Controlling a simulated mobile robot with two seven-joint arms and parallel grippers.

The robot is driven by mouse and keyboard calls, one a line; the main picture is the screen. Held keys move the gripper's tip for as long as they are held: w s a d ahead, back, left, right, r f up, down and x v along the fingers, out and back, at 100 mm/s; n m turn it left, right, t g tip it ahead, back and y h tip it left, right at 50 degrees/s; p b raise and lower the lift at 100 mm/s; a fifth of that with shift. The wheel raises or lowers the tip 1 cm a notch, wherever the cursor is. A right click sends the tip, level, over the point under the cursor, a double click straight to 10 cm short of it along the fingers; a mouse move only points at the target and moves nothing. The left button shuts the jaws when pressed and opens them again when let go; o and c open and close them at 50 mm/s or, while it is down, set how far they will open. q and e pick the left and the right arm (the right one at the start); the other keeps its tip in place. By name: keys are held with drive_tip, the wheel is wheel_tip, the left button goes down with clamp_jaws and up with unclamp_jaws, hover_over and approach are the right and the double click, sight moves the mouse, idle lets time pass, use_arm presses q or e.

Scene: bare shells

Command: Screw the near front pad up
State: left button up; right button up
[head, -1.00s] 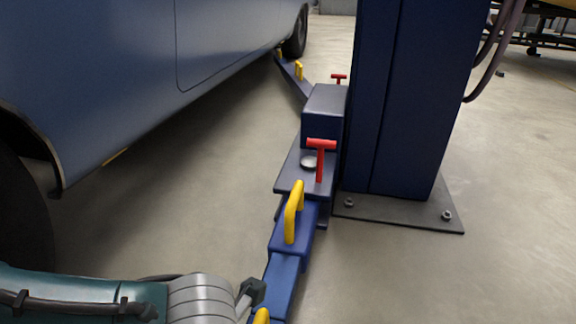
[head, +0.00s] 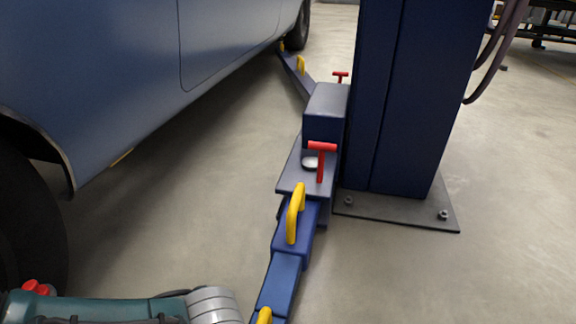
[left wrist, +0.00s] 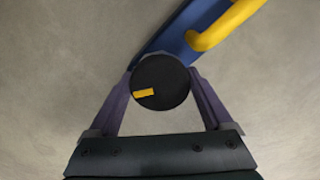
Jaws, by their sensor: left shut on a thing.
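The near front pad (left wrist: 165,95) is a round black disc with a yellow mark, seen from above in the left wrist view. It sits at the end of the blue swing arm (left wrist: 185,35). My left gripper (left wrist: 160,82) has one finger on each side of the pad and is shut on it. In the head view the near swing arm (head: 283,280) runs down out of the bottom edge, and the pad is out of frame there. My left arm shows at the bottom left, but its gripper is below the frame. My right gripper is not in view.
A yellow handle (left wrist: 215,30) stands on the swing arm close to the pad. A blue car (head: 110,80) fills the left. The blue lift column (head: 405,100) stands on a bolted plate at right. A red T-handle (head: 321,160) rises near the arm's pivot. Bare floor lies on both sides.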

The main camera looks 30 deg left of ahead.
use_arm(q)
drive_tip(key=n+p, duration=0.1)
drive_tip(key=n, duration=0.4)
drive_tip(key=shift+s+n, duration=0.15)
drive_tip(key=shift+n, duration=0.25)
drive_tip(key=n+p, duration=0.1)
drive_tip(key=n, duration=1.1)
drive_tip(key=shift+n+p, duration=0.3)
drive_tip(key=n, duration=0.5)
drive_tip(key=shift+f+n, duration=0.1)
drive_tip(key=shift+n, duration=0.6)
drive_tip(key=o, duration=1.2)
drive_tip(key=shift+c, duration=0.2)
